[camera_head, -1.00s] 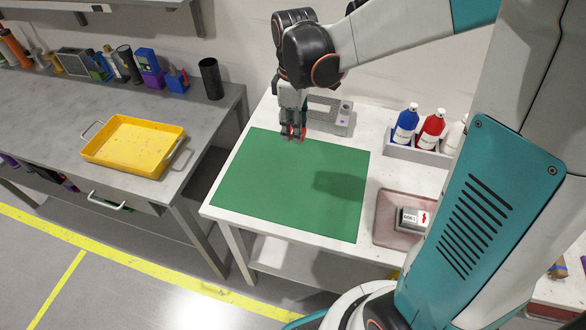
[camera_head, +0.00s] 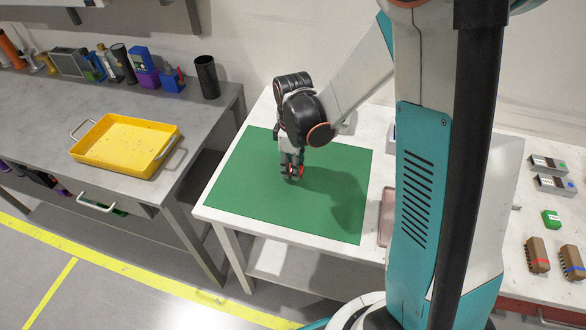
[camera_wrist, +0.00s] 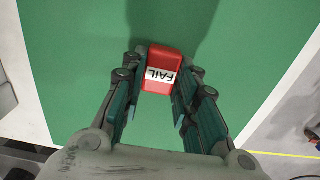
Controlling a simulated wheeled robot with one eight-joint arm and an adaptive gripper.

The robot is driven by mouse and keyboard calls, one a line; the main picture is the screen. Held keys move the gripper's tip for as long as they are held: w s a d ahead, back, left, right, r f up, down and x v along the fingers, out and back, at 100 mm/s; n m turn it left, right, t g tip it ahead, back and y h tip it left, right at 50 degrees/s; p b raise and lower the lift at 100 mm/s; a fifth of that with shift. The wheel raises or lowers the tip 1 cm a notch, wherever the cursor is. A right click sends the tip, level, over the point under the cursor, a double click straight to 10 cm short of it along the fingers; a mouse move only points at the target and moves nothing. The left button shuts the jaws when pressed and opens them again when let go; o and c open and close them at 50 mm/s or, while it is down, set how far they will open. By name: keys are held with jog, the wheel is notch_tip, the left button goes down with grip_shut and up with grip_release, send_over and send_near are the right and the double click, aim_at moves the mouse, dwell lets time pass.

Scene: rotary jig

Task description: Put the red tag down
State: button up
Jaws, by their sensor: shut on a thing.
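The red tag (camera_wrist: 160,68) has a white label reading FAIL and sits between the fingers in the wrist view. My gripper (camera_wrist: 158,85) is shut on it, with one finger on each side. In the head view my gripper (camera_head: 291,176) points down over the middle of the green mat (camera_head: 240,190), and a bit of red shows at its fingertips. I cannot tell whether the tag touches the mat. The tag's underside is hidden.
The mat around my gripper is bare. A yellow tray (camera_head: 110,158) stands on the grey bench to the left. A pinkish tray (camera_head: 386,215) at the mat's right is mostly hidden by my arm. Small parts, among them a green block (camera_head: 551,219), lie at far right.

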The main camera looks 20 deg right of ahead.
jog(key=shift+f, duration=0.25)
jog(key=shift+f, duration=0.1)
jog(key=shift+f, duration=0.15)
jog(key=o, duration=1)
jog(key=shift+c, duration=0.2)
jog(key=shift+r, duration=0.2)
